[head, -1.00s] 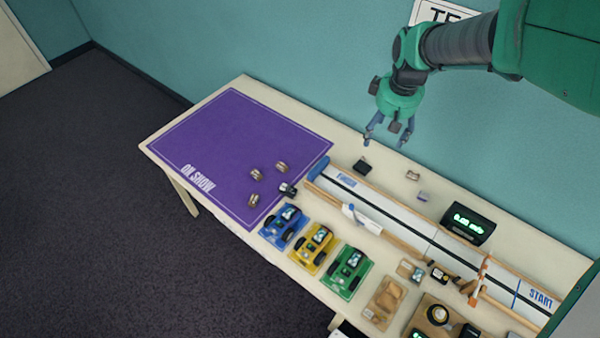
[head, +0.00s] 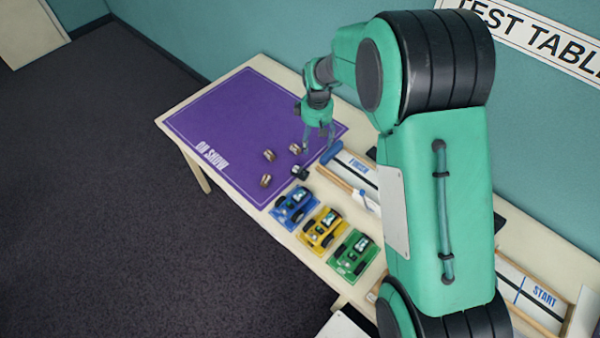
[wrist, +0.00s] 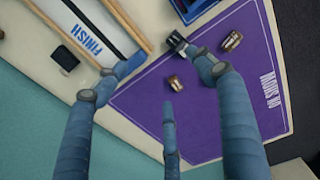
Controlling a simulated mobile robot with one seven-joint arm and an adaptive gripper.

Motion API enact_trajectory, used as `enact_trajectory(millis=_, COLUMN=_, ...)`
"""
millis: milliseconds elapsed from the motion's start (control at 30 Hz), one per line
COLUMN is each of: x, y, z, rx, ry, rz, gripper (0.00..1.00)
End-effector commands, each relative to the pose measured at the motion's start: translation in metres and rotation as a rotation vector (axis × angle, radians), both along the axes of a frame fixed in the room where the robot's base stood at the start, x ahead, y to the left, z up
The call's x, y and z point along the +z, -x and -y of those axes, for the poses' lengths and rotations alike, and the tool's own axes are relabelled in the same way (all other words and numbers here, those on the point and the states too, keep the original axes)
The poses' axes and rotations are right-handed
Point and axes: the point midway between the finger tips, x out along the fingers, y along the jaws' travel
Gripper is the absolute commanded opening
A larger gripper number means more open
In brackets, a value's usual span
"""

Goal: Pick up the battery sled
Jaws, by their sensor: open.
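My gripper (head: 318,145) is open and empty, pointing down above the right edge of the purple mat in the head view. Its blue fingers spread widely in the wrist view. Small copper-and-silver pieces lie on the mat; one (head: 295,149) is left of my fingers and shows below them in the wrist view (wrist: 176,82). Two more pieces (head: 269,155) (head: 265,181) lie further left. A small black piece (head: 300,171) sits at the mat's edge; in the wrist view (wrist: 178,41) it is near the right fingertip. I cannot tell which piece is the battery sled.
The purple mat (head: 225,110) covers the table's left end. Blue (head: 293,204), yellow (head: 322,229) and green (head: 353,254) cars stand along the front edge. The track's finish end (head: 357,163) lies right of my gripper. A black block (wrist: 64,58) lies behind the track.

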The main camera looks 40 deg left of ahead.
Motion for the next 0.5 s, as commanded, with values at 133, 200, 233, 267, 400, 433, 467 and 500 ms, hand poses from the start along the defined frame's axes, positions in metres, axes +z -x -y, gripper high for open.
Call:
enact_trajectory(millis=133, x=-0.031, y=0.017, z=-0.023, rx=0.059, ry=0.014, rz=-0.01, gripper=0.7)
enact_trajectory(millis=200, x=-0.04, y=0.023, z=-0.03, rx=0.079, ry=0.018, rz=-0.013, gripper=0.7)
enact_trajectory(millis=233, x=-0.043, y=0.025, z=-0.032, rx=0.085, ry=0.021, rz=-0.014, gripper=0.7)
enact_trajectory(millis=267, x=-0.046, y=0.027, z=-0.034, rx=0.089, ry=0.022, rz=-0.014, gripper=0.7)
enact_trajectory(millis=400, x=-0.051, y=0.03, z=-0.039, rx=0.102, ry=0.023, rz=-0.015, gripper=0.7)
enact_trajectory(millis=433, x=-0.052, y=0.03, z=-0.039, rx=0.103, ry=0.023, rz=-0.015, gripper=0.7)
enact_trajectory(millis=467, x=-0.052, y=0.03, z=-0.039, rx=0.103, ry=0.023, rz=-0.015, gripper=0.7)
enact_trajectory(millis=500, x=-0.052, y=0.03, z=-0.039, rx=0.103, ry=0.023, rz=-0.015, gripper=0.7)
